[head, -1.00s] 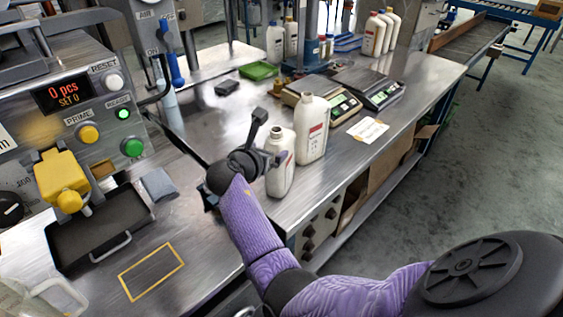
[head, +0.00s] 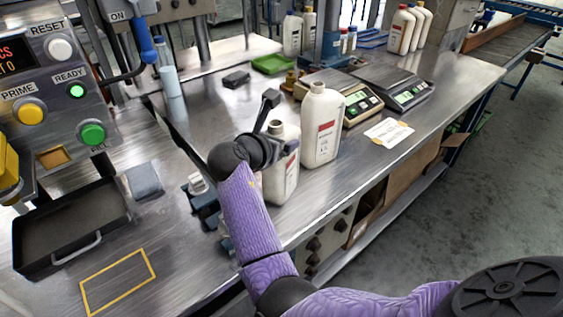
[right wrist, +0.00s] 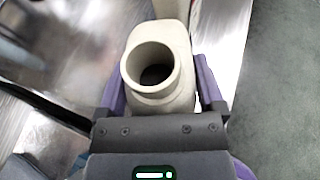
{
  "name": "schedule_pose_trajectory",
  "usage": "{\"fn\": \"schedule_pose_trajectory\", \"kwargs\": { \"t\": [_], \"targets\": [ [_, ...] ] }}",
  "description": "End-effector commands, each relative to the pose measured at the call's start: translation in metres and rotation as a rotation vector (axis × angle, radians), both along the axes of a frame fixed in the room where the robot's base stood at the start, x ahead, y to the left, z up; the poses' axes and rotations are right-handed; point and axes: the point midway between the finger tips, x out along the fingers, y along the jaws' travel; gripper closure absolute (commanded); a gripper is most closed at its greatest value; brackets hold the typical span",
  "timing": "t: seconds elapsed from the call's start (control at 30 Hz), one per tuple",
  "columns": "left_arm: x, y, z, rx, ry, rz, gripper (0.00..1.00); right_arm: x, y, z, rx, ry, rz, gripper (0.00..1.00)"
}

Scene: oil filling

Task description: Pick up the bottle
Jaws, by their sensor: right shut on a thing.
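A white, uncapped bottle (head: 281,178) stands upright on the steel table, partly hidden behind my right gripper and wrist. A second white bottle (head: 321,128) with a red-and-white label stands just behind it to the right. My right gripper (head: 284,150) is shut on the nearer bottle. In the right wrist view the bottle's open round mouth (right wrist: 152,72) faces the camera, and the gripper's purple fingers (right wrist: 160,88) lie on both sides of its body. I cannot tell whether the bottle's base is off the table. My left gripper is not in view.
Two scales (head: 402,91) stand behind the bottles, and a paper label sheet (head: 389,133) lies to the right. A filling machine with buttons and a black tray (head: 72,226) is on the left. A yellow outlined rectangle (head: 118,281) marks bare table at front left.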

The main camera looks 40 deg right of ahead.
Motion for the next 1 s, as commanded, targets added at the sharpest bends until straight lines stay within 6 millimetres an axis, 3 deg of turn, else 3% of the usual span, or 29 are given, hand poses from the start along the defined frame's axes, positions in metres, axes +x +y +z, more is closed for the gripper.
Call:
{"fn": "schedule_pose_trajectory", "kwargs": {
  "t": [0.03, 0.17, 0.4, 0.47, 0.6, 0.73, 0.83, 1.0],
  "targets": [
    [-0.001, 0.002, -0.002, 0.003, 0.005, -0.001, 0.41, 0.000, 0.000, -0.004, 0.001, 0.004, -0.001, 0.72],
    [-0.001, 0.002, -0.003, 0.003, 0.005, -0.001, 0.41, 0.000, 0.000, -0.004, 0.002, 0.005, -0.001, 1.00],
    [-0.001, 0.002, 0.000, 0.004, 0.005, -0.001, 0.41, -0.001, 0.000, 0.000, 0.002, 0.004, -0.002, 1.00],
    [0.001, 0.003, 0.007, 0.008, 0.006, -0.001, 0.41, -0.001, 0.000, 0.012, 0.001, 0.002, -0.001, 1.00],
    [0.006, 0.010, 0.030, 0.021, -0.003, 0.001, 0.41, 0.000, 0.000, 0.056, 0.002, -0.003, -0.002, 1.00],
    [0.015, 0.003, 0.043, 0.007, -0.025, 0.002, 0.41, 0.000, -0.001, 0.085, 0.000, -0.002, -0.002, 1.00],
    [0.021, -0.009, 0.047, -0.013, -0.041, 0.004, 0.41, 0.000, 0.000, 0.097, 0.000, 0.000, -0.001, 1.00],
    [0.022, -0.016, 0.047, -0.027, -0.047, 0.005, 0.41, 0.000, 0.000, 0.099, 0.001, 0.002, -0.001, 1.00]
  ]
}}
